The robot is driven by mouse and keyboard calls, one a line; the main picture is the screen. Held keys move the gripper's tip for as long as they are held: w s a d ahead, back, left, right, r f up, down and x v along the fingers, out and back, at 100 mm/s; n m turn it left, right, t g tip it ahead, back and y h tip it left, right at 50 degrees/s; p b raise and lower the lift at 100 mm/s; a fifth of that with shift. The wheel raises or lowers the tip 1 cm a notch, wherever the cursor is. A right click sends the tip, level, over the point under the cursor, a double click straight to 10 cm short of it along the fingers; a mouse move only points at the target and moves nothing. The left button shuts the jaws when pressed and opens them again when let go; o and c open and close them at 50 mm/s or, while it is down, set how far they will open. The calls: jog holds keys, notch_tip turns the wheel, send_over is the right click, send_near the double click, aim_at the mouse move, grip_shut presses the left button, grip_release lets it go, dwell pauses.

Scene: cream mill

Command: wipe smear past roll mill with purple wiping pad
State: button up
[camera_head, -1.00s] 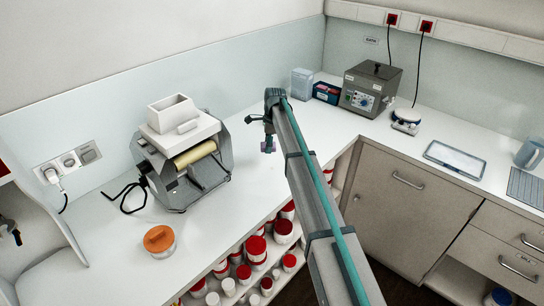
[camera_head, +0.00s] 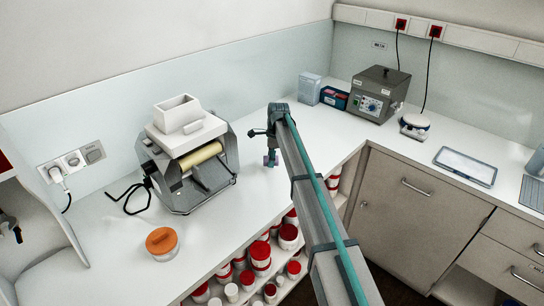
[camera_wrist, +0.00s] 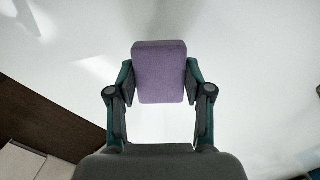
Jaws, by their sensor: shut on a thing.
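The purple wiping pad (camera_wrist: 160,72) is held between the two fingers of my gripper (camera_wrist: 160,85) in the wrist view. In the head view my gripper (camera_head: 270,150) is just right of the roll mill, with a little of the pad (camera_head: 270,160) showing below it, close to the white bench top. I cannot tell whether the pad touches the bench. The roll mill (camera_head: 190,155) has a white hopper, a cream roller and a grey body. I cannot make out the smear for certain; pale patches show on the white surface in the wrist view.
An orange-lidded jar (camera_head: 160,243) stands in front of the mill, and a black cable lies left of it. A grey water bath (camera_head: 377,95) and small boxes (camera_head: 335,98) stand at the back right. Red-lidded jars (camera_head: 260,255) fill the shelf below the bench edge.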

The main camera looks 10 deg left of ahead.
aim_at(274, 171)
jog(key=shift+f+b, duration=0.3)
jog(key=shift+f, duration=0.65)
notch_tip(274, 171, down, 2)
jog(key=shift+f+b, duration=0.1)
jog(key=shift+b, duration=0.25)
jog(key=shift+s+d, duration=0.65)
jog(key=shift+c, duration=0.5)
jog(key=shift+s+d, duration=0.7)
jog(key=shift+d, duration=0.2)
jog(key=shift+w, duration=0.2)
jog(key=shift+w+a+r, duration=0.25)
jog(key=shift+w+a, duration=0.05)
jog(key=shift+w+a+f, duration=0.15)
jog(key=shift+w+a, duration=0.4)
jog(key=shift+a, duration=0.15)
jog(key=shift+w+a, duration=0.2)
jog(key=shift+a, duration=0.1)
jog(key=shift+w+a+r+p, duration=0.15)
jog(key=shift+r+p, duration=0.4)
jog(key=shift+r, duration=0.7)
jog(key=shift+s+a+r+p, duration=0.1)
jog(key=shift+r+p, duration=0.4)
jog(key=shift+r, duration=0.75)
jog(key=shift+r+p, duration=0.7)
jog(key=shift+r, duration=0.9)
